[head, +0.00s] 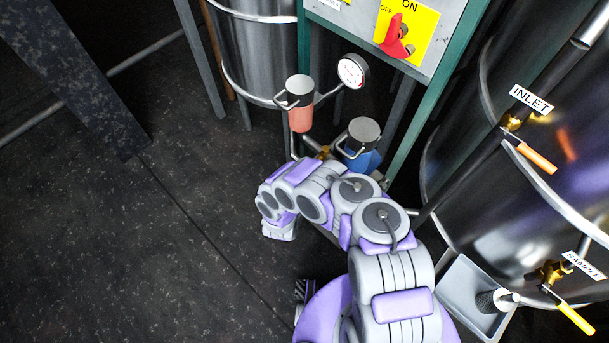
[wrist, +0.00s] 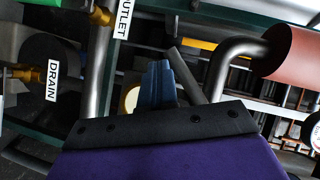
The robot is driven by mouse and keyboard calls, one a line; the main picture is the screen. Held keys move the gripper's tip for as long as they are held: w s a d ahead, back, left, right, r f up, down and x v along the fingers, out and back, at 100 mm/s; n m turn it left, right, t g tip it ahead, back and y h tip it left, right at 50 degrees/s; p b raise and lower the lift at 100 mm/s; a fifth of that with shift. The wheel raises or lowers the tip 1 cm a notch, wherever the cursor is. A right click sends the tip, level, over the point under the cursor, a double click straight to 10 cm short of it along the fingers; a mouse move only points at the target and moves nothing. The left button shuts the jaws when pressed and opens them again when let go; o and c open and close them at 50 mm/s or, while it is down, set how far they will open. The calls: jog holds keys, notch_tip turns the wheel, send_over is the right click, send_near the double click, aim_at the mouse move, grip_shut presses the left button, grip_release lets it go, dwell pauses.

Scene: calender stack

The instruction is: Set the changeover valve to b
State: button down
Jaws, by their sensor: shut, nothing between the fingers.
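In the head view, a brass fitting (head: 323,152) sits on the pipework between a red-banded canister (head: 300,112) and a blue-banded canister (head: 361,148). It may be the changeover valve, but my arm partly covers that area, and I cannot read an "a" or "b" mark or its setting. In the wrist view, my gripper (wrist: 160,72) is shut and empty, with its dark blue fingers together. The red canister (wrist: 295,50) is at upper right, joined to a bent grey pipe (wrist: 232,58). A grey bar (wrist: 188,72) slants just right of the fingers; contact is unclear.
A pressure gauge (head: 353,71) and a red switch (head: 395,38) are above the canisters. A steel tank with INLET (head: 531,99) and SAMPLE (head: 584,266) valves stands right. The wrist view shows DRAIN (wrist: 52,80) and OUTLET (wrist: 124,20) labels.

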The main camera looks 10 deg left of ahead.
jog(key=shift+w+a+r+m+t, duration=0.4)
jog(key=shift+r+m+t, duration=0.2)
jog(key=shift+m, duration=0.3)
jog(key=shift+w+a+r+m+t, duration=0.25)
jog(key=shift+a+r+m+t, duration=0.2)
jog(key=shift+m+t, duration=0.35)
jog(key=shift+w+a+r+m+t, duration=0.4)
jog(key=shift+r+m+t, duration=0.15)
jog(key=shift+m, duration=0.45)
jog(key=shift+r, duration=0.15)
jog(key=shift+w+a+r+m+t+h, duration=0.2)
jog(key=shift+r+m+t+h, duration=0.1)
jog(key=shift+r+m, duration=0.3)
jog(key=shift+f, duration=0.1)
